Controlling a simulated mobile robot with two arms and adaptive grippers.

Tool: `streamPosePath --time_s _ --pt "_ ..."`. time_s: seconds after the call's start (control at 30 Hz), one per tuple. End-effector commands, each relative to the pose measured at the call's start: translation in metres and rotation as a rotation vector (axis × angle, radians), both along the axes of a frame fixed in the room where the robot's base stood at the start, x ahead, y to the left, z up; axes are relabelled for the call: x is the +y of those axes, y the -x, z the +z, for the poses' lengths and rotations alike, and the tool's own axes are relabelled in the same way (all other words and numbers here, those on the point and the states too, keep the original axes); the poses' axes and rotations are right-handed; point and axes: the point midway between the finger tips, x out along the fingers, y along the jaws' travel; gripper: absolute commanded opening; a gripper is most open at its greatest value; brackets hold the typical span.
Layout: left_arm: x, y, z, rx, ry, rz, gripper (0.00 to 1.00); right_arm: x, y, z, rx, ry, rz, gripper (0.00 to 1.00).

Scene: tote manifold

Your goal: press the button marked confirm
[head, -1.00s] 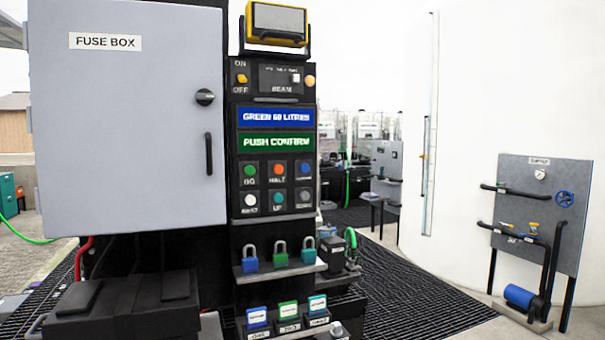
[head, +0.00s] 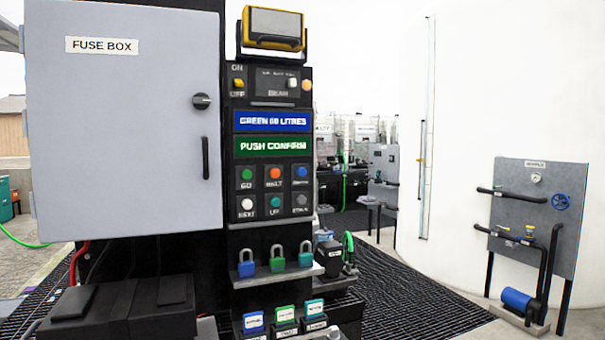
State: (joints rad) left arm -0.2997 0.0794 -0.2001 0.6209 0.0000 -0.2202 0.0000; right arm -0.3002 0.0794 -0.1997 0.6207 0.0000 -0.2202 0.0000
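A black control panel (head: 272,192) stands in the middle of the head view, with several round buttons in two rows. The top row has a green button (head: 247,174) labelled GO, an orange-red button (head: 275,173) labelled HALT and a blue button (head: 301,172) whose label is too blurred to read. The lower row has a white button (head: 247,204) labelled NEXT, a teal button (head: 275,202) and a grey button (head: 301,199) with an unclear label. A green sign (head: 273,146) above them reads PUSH CONFIRM. Neither gripper is in view.
A grey fuse box (head: 125,120) with a black handle is at the left. A blue sign (head: 273,121) reads GREEN 60 LITRES. Padlocks (head: 277,260) stand on a shelf below the buttons. A pipe panel (head: 537,190) stands at the right, with dark grating (head: 425,295) between.

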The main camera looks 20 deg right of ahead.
Motion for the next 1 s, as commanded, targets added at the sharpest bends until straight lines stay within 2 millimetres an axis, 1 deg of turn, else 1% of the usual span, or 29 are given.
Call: streamPosePath --time_s 0.03,0.13,0.17,1.0 --pt "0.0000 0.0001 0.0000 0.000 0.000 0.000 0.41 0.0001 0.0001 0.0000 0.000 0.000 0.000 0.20" --pt "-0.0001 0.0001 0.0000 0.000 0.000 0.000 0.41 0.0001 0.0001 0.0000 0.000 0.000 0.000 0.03" --pt "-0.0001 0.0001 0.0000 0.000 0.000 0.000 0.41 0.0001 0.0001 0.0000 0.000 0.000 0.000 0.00" --pt "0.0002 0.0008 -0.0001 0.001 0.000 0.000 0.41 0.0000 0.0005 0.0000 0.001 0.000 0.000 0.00"
